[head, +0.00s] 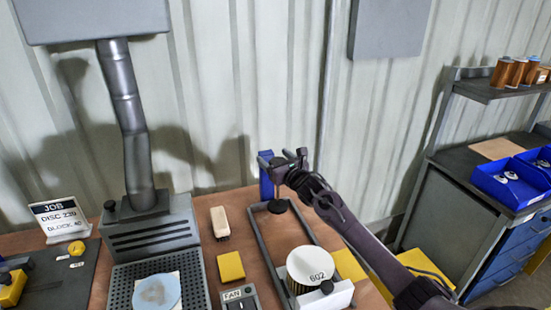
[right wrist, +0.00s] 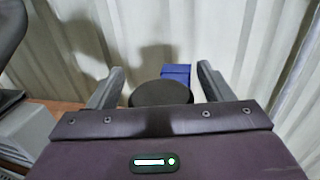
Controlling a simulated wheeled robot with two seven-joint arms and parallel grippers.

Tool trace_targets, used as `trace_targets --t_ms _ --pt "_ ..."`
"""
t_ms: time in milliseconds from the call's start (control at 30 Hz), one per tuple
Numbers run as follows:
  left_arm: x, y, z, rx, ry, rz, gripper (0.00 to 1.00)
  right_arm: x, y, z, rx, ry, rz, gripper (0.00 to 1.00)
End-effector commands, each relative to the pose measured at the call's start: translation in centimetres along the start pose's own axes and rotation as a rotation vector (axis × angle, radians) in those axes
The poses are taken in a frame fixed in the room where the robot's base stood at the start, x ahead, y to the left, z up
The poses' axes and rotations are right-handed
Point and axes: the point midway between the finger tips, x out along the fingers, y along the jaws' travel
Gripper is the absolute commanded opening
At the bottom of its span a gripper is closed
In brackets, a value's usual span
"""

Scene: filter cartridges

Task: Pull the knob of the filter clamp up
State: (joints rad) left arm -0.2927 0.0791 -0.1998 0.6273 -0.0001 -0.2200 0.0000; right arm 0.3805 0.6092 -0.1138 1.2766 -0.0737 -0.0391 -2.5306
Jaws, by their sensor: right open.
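The filter clamp (head: 265,245) is a grey frame on the bench. Its round black knob (right wrist: 162,93) sits between the two fingers of my right gripper (right wrist: 160,82) in the right wrist view, with a gap on each side. In the head view the right gripper (head: 281,157) is open at the top of the clamp, and its wrist partly hides the knob there. A black disc (head: 278,206) shows lower down, below the gripper. A white cartridge marked 602 (head: 312,264) stands upright at the front of the frame. My left gripper is not in view.
A blue object (head: 265,184) stands behind the clamp; it also shows in the right wrist view (right wrist: 176,74). A grey extractor (head: 150,235), a yellow block (head: 231,266) and a fan switch (head: 240,298) lie to the left. A corrugated wall is behind.

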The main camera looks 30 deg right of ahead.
Motion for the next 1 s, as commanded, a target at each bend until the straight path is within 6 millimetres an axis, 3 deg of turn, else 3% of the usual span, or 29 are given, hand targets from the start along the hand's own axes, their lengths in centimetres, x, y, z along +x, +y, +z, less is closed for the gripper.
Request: trace_targets --t_ms 100,567,733,1000 --pt "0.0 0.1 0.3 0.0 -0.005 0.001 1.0 0.0 0.0 0.0 0.0 0.0 0.0 0.72" --pt "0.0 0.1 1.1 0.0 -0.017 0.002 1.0 0.0 0.0 0.0 0.0 0.0 0.0 0.12" --pt "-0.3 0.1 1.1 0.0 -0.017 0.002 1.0 0.0 -0.1 0.9 -0.002 -0.002 0.001 0.1" --pt "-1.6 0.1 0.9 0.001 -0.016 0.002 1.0 0.0 -0.1 5.2 -0.002 -0.005 -0.001 0.1"
